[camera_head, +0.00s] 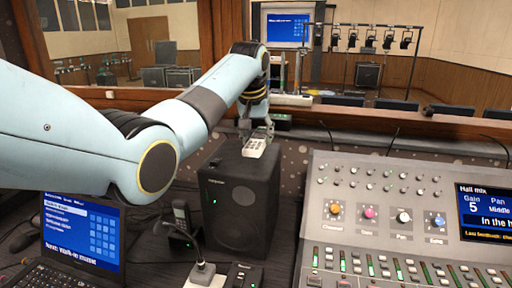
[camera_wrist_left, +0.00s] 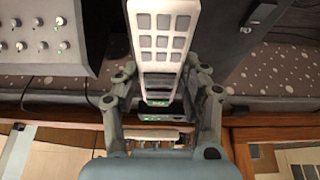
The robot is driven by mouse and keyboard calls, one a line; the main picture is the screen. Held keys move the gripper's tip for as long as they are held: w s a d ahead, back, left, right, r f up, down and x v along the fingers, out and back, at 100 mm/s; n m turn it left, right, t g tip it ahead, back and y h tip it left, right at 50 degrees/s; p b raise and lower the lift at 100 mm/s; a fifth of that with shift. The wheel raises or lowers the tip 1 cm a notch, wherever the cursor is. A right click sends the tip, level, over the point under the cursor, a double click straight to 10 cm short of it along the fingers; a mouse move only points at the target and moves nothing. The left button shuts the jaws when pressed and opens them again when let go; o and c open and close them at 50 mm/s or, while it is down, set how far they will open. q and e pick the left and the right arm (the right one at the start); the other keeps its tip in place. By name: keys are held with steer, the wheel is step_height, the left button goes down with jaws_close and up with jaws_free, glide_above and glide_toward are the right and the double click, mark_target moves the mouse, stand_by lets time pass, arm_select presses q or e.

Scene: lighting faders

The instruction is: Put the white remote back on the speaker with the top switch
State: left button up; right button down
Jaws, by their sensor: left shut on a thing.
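My left gripper (camera_head: 257,136) points down over a black speaker (camera_head: 240,208) and is shut on the white remote (camera_head: 254,148). In the left wrist view the remote (camera_wrist_left: 163,40), with its grey buttons, sticks out beyond the fingers of the left gripper (camera_wrist_left: 163,84). In the head view the remote overlaps the speaker's top surface; I cannot tell whether it touches it. The speaker has a small green light on its front. I cannot make out a switch on its top. My right gripper is not in view.
A mixing console (camera_head: 380,225) with knobs and faders stands right of the speaker. A laptop (camera_head: 82,232) is at the left. A wooden window ledge (camera_head: 400,124) runs behind.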

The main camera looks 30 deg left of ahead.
mark_target(256, 161)
arm_select(q)
steer(key=shift+w+a+f, duration=0.4)
steer(key=shift+w+a, duration=0.1)
steer(key=shift+w, duration=0.05)
step_height(256, 161, down, 3)
steer(key=shift+f+p, duration=0.15)
steer(key=shift+p, duration=0.25)
steer(key=shift+f, duration=0.45)
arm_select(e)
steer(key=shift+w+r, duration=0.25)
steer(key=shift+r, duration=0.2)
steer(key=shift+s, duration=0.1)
arm_select(q)
steer(key=o, duration=1.3)
steer(key=shift+f, duration=0.1)
steer(key=shift+c, duration=0.2)
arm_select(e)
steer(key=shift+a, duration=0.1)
arm_select(q)
steer(key=shift+s+r, duration=0.1)
steer(key=shift+r, duration=0.2)
steer(key=v, duration=1.1)
steer(key=shift+s+r, duration=0.25)
steer(key=shift+r, duration=0.05)
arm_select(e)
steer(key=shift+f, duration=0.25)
